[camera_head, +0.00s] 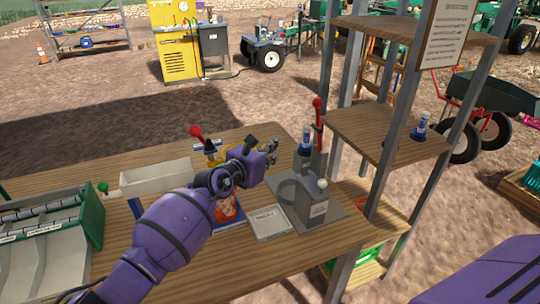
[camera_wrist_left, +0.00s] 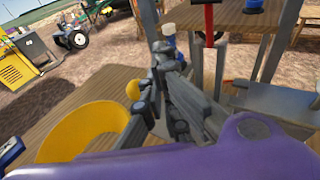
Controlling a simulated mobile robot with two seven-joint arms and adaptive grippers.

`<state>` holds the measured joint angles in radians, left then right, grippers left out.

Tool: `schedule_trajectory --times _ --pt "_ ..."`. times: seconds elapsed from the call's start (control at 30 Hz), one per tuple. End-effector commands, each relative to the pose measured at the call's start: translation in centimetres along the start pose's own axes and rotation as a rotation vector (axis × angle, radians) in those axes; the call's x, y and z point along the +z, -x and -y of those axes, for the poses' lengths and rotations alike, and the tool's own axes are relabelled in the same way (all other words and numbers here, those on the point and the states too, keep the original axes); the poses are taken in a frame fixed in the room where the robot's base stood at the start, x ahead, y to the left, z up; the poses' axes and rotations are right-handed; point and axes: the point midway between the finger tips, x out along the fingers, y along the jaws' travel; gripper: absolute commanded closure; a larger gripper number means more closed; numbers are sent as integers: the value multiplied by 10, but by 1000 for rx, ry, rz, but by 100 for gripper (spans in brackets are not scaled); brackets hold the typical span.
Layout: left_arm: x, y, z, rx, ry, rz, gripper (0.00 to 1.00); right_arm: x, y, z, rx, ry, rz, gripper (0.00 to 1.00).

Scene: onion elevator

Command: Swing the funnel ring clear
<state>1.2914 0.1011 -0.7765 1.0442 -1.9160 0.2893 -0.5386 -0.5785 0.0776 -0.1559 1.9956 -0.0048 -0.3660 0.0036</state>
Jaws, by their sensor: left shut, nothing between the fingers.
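A yellow funnel ring (camera_wrist_left: 75,132) fills the lower left of the left wrist view. In the head view, only bits of yellow (camera_head: 216,157) show behind my left arm, so most of the ring is hidden. My left gripper (camera_head: 271,148) is shut and empty, above the table and to the right of the yellow part. Its fingers (camera_wrist_left: 168,58) point away in the left wrist view, apart from the ring. A small yellow knob (camera_wrist_left: 133,90) shows between ring and fingers. A red-knobbed lever (camera_head: 196,131) stands beside the yellow part.
An orange-patterned bag (camera_head: 230,214) is partly behind my arm.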

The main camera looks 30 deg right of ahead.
Motion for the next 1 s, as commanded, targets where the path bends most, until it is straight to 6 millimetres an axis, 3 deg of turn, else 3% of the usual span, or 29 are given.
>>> schedule_trajectory --times 0.5,1.0 --pt "4 -22 -14 28 8 0 100 -6 -6 2 -4 3 -13 100" --pt "5 -26 -18 28 6 0 100 1 -3 1 -1 2 0 100"
